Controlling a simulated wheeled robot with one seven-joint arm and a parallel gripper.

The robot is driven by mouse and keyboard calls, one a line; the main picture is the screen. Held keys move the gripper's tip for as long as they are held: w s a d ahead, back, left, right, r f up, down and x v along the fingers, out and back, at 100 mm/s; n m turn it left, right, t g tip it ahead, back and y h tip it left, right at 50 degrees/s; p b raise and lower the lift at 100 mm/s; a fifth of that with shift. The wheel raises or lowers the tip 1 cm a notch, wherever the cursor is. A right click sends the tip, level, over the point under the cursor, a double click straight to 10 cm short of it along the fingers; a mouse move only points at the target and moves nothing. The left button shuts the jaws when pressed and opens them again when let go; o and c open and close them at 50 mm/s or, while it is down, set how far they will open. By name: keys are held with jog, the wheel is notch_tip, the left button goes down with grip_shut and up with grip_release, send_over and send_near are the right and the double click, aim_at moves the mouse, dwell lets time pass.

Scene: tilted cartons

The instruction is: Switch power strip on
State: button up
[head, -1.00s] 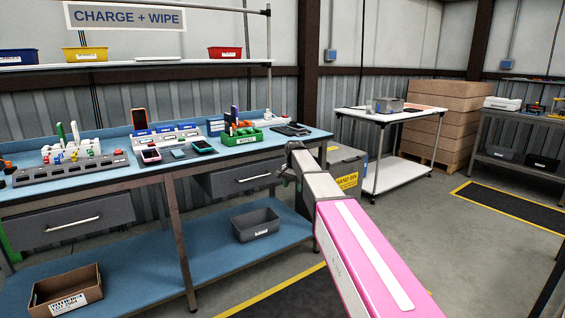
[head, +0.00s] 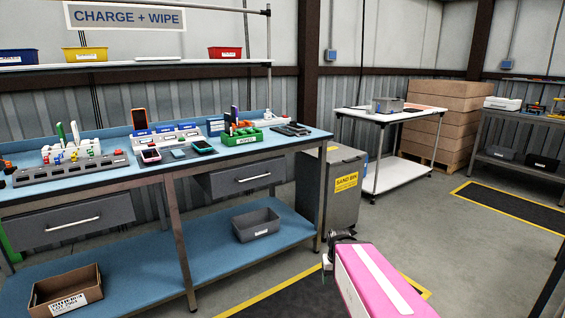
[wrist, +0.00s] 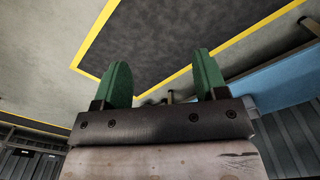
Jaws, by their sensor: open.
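A long dark grey strip (head: 72,171), which looks like the power strip, lies along the front left of the blue-topped workbench (head: 110,179). Small red, white and yellow pieces sit on or beside it; its switch is too small to make out. My gripper (wrist: 158,76) shows two green fingers spread apart with nothing between them in the wrist view, over floor. In the head view the end of my arm is low, right of the bench and well away from the strip; the fingers are hardly visible there.
Phones, a dock (head: 165,138) and a green caddy (head: 242,136) crowd the bench top. A grey sand bin (head: 345,200) stands at the bench's right end, beside a white cart (head: 388,115).

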grip_shut()
dwell(1.7)
